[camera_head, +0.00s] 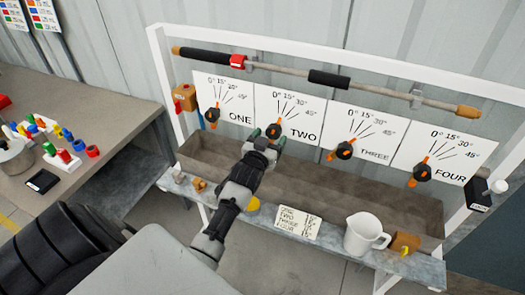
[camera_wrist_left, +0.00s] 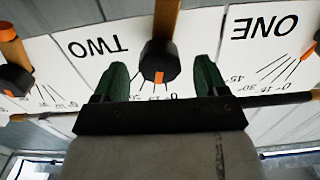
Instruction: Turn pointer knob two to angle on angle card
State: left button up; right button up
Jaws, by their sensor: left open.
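Pointer knob two (camera_head: 273,131) is a dark round knob with an orange pointer, on the white panel marked TWO (camera_head: 297,117). In the left wrist view the knob (camera_wrist_left: 160,62) sits between my fingers, its orange mark toward the scale; the exact angle is hard to read. My left gripper (camera_head: 267,137) is open, one finger on each side of the knob. In the left wrist view the gripper (camera_wrist_left: 160,82) shows gaps between both green fingers and the knob. The angle card (camera_head: 299,222) lies on the front ledge; its numbers are too small to read surely. My right gripper is not in view.
Knobs one (camera_head: 212,114), three (camera_head: 344,150) and four (camera_head: 422,172) are on neighbouring panels. A rail (camera_head: 290,70) runs above, and a grey trough (camera_head: 330,193) below. A white jug (camera_head: 365,233) stands on the ledge. A workbench (camera_head: 90,110) is at left.

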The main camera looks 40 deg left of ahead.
pick_arm(q)
jog(key=b+v, duration=0.1)
jog(key=v, duration=0.6)
jog(key=shift+s, duration=0.4)
jog(key=s+d+f+m+g+h, duration=0.1)
jog(key=s+d+f+g, duration=0.25)
jog(key=f, duration=0.75)
jog(key=s+d+f+g+h, duration=0.2)
jog(key=s+f, duration=0.2)
jog(key=f, duration=0.7)
jog(key=s+d+f+m+g+h, duration=0.1)
jog(key=s+d+f+g, duration=0.25)
jog(key=f, duration=0.75)
jog(key=s+d+f+m+g, duration=0.1)
jog(key=s+f+g, duration=0.1)
jog(key=s+f, duration=0.4)
jog(key=s+f+g, duration=0.3)
jog(key=s+f, duration=0.3)
jog(key=s, duration=0.9)
jog(key=s+d+f+m+g+b, duration=0.1)
jog(key=s+f+g, duration=0.1)
jog(key=s+f, duration=0.4)
jog(key=s, duration=0.5)
jog(key=shift+d+m, duration=0.3)
